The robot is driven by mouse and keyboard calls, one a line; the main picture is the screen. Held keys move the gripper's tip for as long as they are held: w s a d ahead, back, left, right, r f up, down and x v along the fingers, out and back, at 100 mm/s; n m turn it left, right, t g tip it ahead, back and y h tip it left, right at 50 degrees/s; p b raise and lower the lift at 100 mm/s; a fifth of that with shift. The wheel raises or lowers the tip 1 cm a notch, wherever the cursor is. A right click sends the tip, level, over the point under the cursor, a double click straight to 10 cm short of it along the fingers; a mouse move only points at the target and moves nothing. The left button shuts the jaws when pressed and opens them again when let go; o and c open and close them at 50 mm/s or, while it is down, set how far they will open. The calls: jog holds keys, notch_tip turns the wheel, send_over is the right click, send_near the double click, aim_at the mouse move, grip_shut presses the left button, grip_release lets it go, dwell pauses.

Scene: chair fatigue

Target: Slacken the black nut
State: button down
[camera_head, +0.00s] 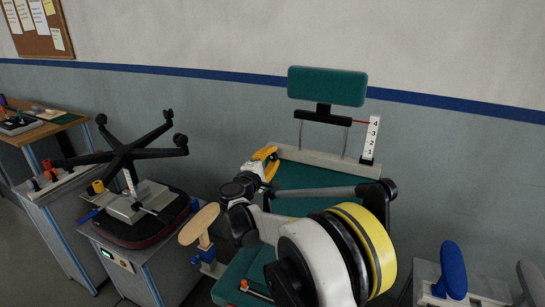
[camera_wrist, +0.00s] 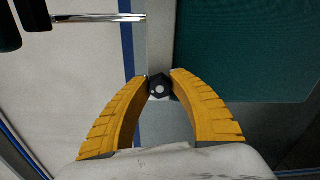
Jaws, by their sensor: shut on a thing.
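The black nut (camera_wrist: 158,80) shows in the wrist view as a small dark six-sided piece with a pale round centre. It sits on a grey bar (camera_wrist: 160,40) beside a dark green panel (camera_wrist: 245,50). My gripper (camera_wrist: 160,87) has its two yellow curved fingers closed on the nut, one tip on each side. In the head view my gripper (camera_head: 268,160) is at the left end of the grey crossbar (camera_head: 325,168), below the green headrest (camera_head: 327,86). The nut cannot be made out there, as the gripper hides it.
A white number scale (camera_head: 371,138) stands at the right of the crossbar. An upturned black chair base (camera_head: 125,152) is on a bench at left. A tan armrest (camera_head: 199,223) stands close to my arm. A blue armrest (camera_head: 453,269) is at lower right.

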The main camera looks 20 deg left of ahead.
jog(key=n, duration=0.3)
jog(key=shift+n, duration=2.1)
jog(key=c, duration=1.1)
grip_release()
jog(key=s, duration=0.8)
jog(key=s+a, duration=0.1)
jog(key=s, duration=0.3)
